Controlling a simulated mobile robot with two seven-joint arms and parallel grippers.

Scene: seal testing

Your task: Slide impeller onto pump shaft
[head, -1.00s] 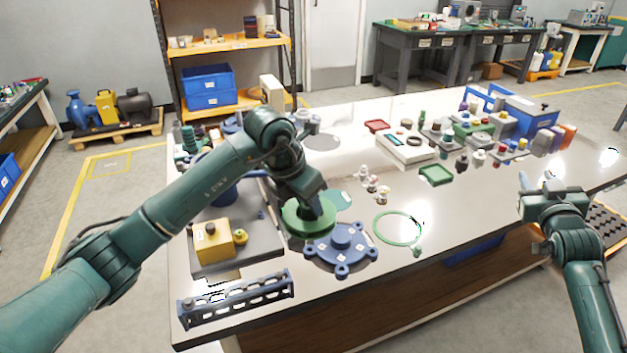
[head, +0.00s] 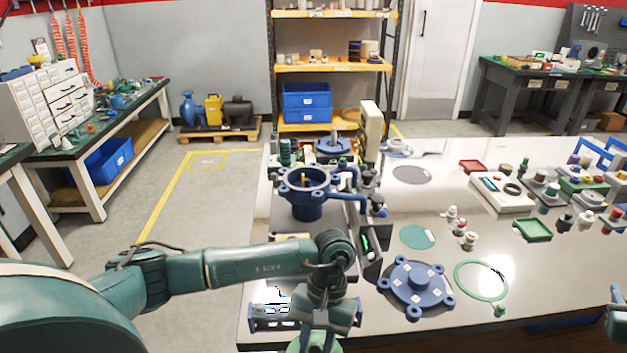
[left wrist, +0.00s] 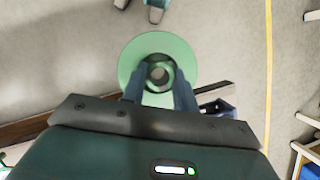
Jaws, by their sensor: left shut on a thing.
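The green disc-shaped impeller (left wrist: 132,62) is held between the fingers of my left gripper (left wrist: 159,85), with its central hole showing between them. In the head view the impeller (head: 300,344) shows only in part at the bottom edge, under my left gripper (head: 318,338), in front of the table. The blue pump housing (head: 307,208) stands upright and open-topped at the table's left side, beyond my left arm. A short yellowish pump shaft (head: 304,182) shows inside it. My right gripper (head: 615,318) is only partly in view at the right edge; its fingers cannot be made out.
A blue lugged cover (head: 418,288), a green ring (head: 481,280) and a teal disc (head: 418,237) lie right of my left arm. A dark slotted rack (head: 268,312) is at the front left edge. A device with a green display (head: 368,243) stands near my forearm.

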